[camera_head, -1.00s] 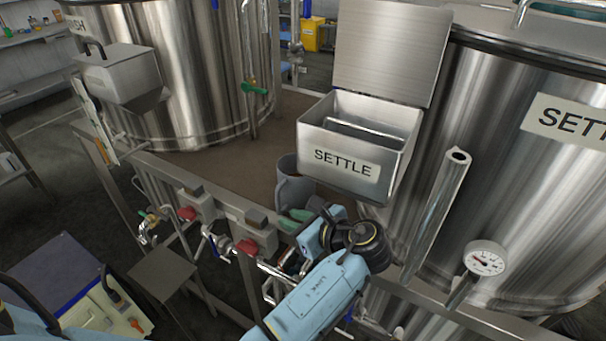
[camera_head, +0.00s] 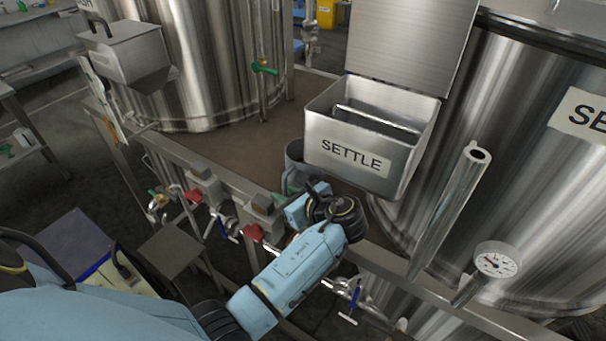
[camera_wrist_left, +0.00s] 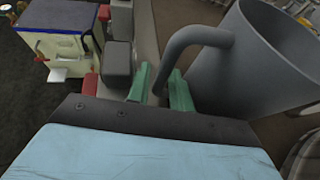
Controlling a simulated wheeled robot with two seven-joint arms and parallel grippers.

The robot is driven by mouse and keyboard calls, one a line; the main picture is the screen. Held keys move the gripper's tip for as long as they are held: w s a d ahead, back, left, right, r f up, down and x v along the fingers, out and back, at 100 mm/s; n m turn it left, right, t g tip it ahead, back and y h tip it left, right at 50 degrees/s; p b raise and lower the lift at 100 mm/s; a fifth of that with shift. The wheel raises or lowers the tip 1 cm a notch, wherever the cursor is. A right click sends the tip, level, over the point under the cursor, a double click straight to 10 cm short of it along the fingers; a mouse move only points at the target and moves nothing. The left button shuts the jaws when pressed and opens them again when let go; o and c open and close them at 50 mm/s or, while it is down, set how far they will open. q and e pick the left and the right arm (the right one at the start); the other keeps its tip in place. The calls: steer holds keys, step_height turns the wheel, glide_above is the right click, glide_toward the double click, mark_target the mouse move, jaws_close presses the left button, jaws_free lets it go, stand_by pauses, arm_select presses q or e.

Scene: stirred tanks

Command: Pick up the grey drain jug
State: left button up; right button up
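The grey drain jug (camera_head: 294,152) stands on the brown platform, partly hidden by the SETTLE box and my left gripper. In the left wrist view the jug (camera_wrist_left: 260,65) fills the right side, upright, with its handle (camera_wrist_left: 196,35) pointing left. My left gripper (camera_wrist_left: 160,88) has its two green fingers apart, with the lower part of the handle between them. A gap shows beside the handle; I cannot tell whether either finger touches it. In the head view my left gripper (camera_head: 292,188) is beside the jug, its fingers mostly hidden. My right gripper is not in view.
The steel SETTLE box (camera_head: 345,165) overhangs the jug, its lid up. A large tank (camera_head: 510,160) with a slanted pipe (camera_head: 450,210) and gauge (camera_head: 496,262) stands right. Bare platform (camera_head: 235,155) lies left of the jug.

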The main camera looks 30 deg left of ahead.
arm_select(q)
jaws_close()
steer(key=shift+r, duration=0.1)
steer(key=shift+r, duration=0.1)
